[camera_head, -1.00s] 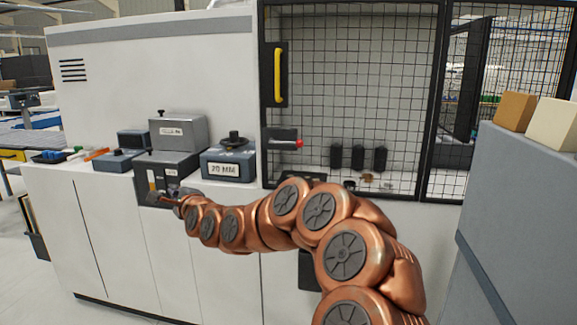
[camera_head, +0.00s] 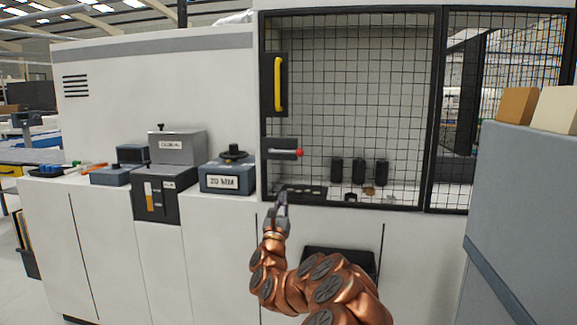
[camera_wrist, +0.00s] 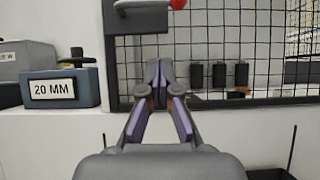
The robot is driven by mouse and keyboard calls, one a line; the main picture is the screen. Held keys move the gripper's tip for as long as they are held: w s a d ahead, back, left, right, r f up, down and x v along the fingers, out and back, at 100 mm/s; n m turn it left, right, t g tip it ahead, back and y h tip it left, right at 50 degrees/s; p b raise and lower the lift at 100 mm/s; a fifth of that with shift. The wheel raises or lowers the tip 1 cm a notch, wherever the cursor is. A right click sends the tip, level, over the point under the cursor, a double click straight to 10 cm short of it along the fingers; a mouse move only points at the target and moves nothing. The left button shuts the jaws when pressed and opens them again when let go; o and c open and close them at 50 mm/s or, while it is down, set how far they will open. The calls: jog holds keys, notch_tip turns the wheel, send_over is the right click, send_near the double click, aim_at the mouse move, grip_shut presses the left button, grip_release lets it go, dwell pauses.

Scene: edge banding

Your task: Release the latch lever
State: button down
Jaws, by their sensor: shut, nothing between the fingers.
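The latch lever (camera_head: 285,152) is a grey bar with a red knob (camera_head: 299,153) at its right end, mounted on the left post of the mesh guard door (camera_head: 350,60). It lies about level. In the wrist view the latch lever (camera_wrist: 143,18) is at the top, with the red knob (camera_wrist: 178,4) partly cut off by the frame edge. My gripper (camera_head: 283,194) is shut and empty, below the lever and apart from it. In the wrist view my gripper (camera_wrist: 158,66) points forward at the door's bottom left corner, under the lever.
A box marked 20 MM (camera_head: 227,176) stands left of the door, beside a dark grey unit (camera_head: 163,193). A yellow handle (camera_head: 278,84) is above the lever. Several black cylinders (camera_head: 359,171) are behind the mesh. A grey cabinet (camera_head: 525,220) with blocks stands at right.

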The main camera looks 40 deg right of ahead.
aim_at(286, 151)
jog(key=a+r+p+x, duration=0.1)
jog(key=r+p+x, duration=0.1)
jog(key=x, duration=1.1)
jog(key=shift+s+a, duration=0.15)
jog(key=shift+s, duration=0.25)
jog(key=shift+a+n+b, duration=0.1)
jog(key=shift+n+b, duration=0.2)
jog(key=shift+n, duration=0.1)
dwell(0.3)
